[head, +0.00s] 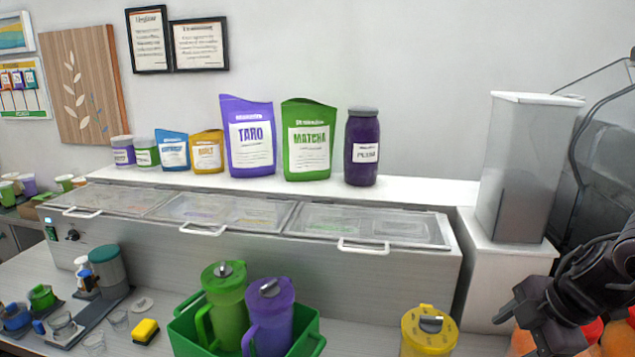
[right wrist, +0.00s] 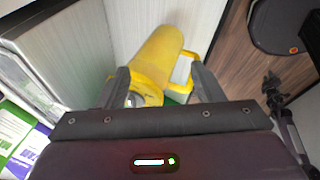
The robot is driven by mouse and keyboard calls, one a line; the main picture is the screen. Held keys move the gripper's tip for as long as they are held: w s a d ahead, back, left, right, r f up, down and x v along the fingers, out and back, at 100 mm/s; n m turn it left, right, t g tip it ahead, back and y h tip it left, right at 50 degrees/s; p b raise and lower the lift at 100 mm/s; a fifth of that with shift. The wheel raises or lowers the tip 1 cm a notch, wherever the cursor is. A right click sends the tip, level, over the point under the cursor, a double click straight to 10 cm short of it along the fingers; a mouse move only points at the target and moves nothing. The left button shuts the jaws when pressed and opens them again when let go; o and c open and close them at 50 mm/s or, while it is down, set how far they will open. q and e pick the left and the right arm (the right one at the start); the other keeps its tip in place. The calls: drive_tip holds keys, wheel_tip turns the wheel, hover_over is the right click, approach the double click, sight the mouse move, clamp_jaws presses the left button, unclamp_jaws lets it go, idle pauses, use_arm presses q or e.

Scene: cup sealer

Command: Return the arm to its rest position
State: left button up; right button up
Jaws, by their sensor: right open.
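My right gripper (head: 522,308) is at the lower right of the head view, above the counter and to the right of the yellow pitcher (head: 428,332). In the right wrist view the gripper (right wrist: 162,82) has its two dark fingers spread apart. The yellow pitcher (right wrist: 155,55) shows beyond and between them, with its handle on the right. In the head view there is a visible gap between pitcher and gripper, so nothing is held. The pitcher stands at the bottom edge, partly cut off. My left gripper is not in view.
A green crate (head: 190,335) holds a green pitcher (head: 226,300) and a purple pitcher (head: 270,318). Orange and red things (head: 590,335) are partly hidden behind my right arm. A topping cooler (head: 280,240) with clear lids runs behind. A tall grey box (head: 520,165) stands at right.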

drive_tip(key=a+f+m+t, duration=0.2)
drive_tip(key=f+m+t, duration=0.1)
drive_tip(key=f, duration=0.4)
drive_tip(key=a+f+m+t, duration=0.3)
drive_tip(key=f, duration=0.5)
drive_tip(key=s+a+f+m+g+h, duration=0.1)
drive_tip(key=s+a+f+m+g, duration=0.2)
drive_tip(key=s+a+m, duration=0.35)
drive_tip(key=s+a+f+m+g+h, duration=0.1)
drive_tip(key=s+a+f+m+g, duration=0.25)
drive_tip(key=s, duration=0.55)
wheel_tip(320, 180, down, 34)
drive_tip(key=s+g+b, duration=0.2)
drive_tip(key=b, duration=0.4)
drive_tip(key=s+d+f+b, duration=0.2)
drive_tip(key=s+f, duration=0.8)
drive_tip(key=f, duration=0.1)
drive_tip(key=s+d+f+b, duration=0.2)
drive_tip(key=s+f, duration=0.7)
drive_tip(key=f, duration=0.2)
drive_tip(key=shift+s+d+f+n+g+h, duration=0.15)
drive_tip(key=shift+s+f+n+g+h, duration=0.15)
drive_tip(key=shift+s+g, duration=0.1)
